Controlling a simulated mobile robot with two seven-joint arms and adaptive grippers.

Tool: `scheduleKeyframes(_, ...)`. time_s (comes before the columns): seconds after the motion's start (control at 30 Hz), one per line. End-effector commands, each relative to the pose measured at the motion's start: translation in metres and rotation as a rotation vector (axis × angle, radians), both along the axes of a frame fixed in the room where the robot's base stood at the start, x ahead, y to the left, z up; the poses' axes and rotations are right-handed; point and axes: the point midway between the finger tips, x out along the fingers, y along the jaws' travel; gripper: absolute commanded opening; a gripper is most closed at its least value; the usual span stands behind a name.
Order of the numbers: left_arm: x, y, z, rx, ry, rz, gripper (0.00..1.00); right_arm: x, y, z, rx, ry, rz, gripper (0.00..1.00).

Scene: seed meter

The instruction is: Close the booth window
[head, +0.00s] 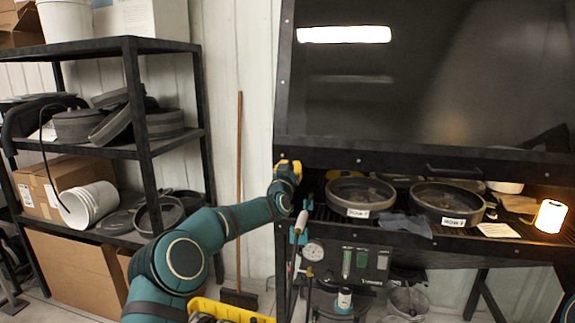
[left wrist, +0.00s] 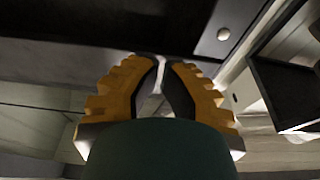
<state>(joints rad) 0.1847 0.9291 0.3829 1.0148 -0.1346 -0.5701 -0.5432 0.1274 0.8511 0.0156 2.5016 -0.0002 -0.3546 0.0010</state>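The booth window (head: 430,85) is a large dark glass pane in a black frame at the right of the head view. Its lower rail (head: 400,160) stands above the black work shelf, and an open gap shows between them. A dark bar handle (head: 455,172) is near the rail's middle. My left gripper (head: 288,168) is at the booth's left post, just below the rail's left end. Contact with the frame cannot be told. My right gripper is not in view.
Two labelled round pans (head: 358,212) (head: 462,222), a grey cloth (head: 403,225) and a lit lamp (head: 550,216) are on the shelf. A gauge (head: 314,250) hangs below. A loaded storage rack (head: 128,150) and a broom (head: 239,180) stand at the left.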

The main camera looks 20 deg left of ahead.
Motion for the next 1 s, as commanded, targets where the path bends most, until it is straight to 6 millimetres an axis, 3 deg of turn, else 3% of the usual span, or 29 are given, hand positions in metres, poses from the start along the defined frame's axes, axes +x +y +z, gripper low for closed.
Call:
scheduleKeyframes(0.3, 0.0118, 0.0007, -0.0051, -0.001, -0.001, 0.001, 0.0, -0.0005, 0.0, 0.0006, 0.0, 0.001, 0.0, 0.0)
scheduleKeyframes(1.0, 0.0095, 0.0046, -0.0014, 0.001, -0.009, 0.003, 0.0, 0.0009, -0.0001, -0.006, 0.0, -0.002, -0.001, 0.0)
